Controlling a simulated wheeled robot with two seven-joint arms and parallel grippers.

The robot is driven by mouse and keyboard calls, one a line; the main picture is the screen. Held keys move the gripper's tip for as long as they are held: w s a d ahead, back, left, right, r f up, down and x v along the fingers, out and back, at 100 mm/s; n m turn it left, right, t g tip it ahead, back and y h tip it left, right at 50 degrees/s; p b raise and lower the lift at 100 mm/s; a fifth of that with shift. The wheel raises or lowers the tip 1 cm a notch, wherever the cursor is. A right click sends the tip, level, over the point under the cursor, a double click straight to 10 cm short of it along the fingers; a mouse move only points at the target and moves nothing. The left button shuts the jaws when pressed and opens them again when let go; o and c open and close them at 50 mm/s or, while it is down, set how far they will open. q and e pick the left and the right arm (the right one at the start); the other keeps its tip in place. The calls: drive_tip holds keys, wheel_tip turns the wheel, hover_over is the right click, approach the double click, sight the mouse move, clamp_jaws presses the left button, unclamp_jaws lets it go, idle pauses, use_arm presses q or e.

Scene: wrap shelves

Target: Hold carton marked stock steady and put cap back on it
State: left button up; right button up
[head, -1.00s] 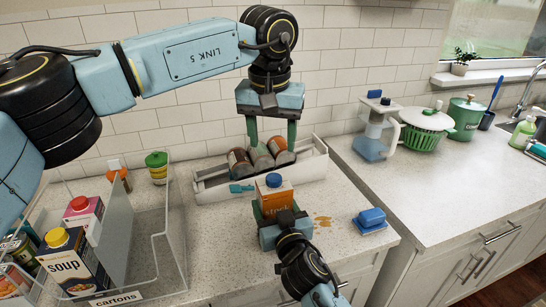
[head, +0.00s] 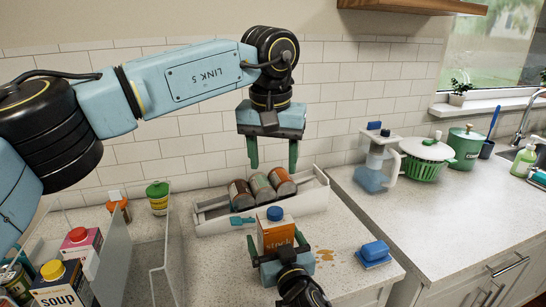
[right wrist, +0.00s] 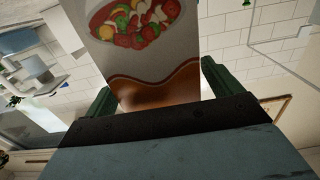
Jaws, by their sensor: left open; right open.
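The orange carton marked stock (head: 276,236) stands upright on the counter, with a blue cap (head: 275,213) on its top. I cannot tell how firmly the cap sits. My right gripper (head: 277,245) is low at the carton's near side, open, with one finger on each side of it. In the right wrist view the carton's printed face (right wrist: 150,50) shows between the fingers of the right gripper (right wrist: 160,85). My left gripper (head: 273,160) is open and empty, pointing down above and behind the carton, over the cans.
A pale tray (head: 312,200) with cans lies behind the carton. A brown spill (head: 325,256) and a blue sponge (head: 374,250) are to its right. A clear bin (head: 150,250) with a soup carton (head: 60,285) stands left. A blender jug (head: 375,165) and green pots stand at right.

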drive_tip(key=shift+s, duration=0.15)
drive_tip(key=v, duration=1.3)
drive_tip(key=shift+s, duration=0.15)
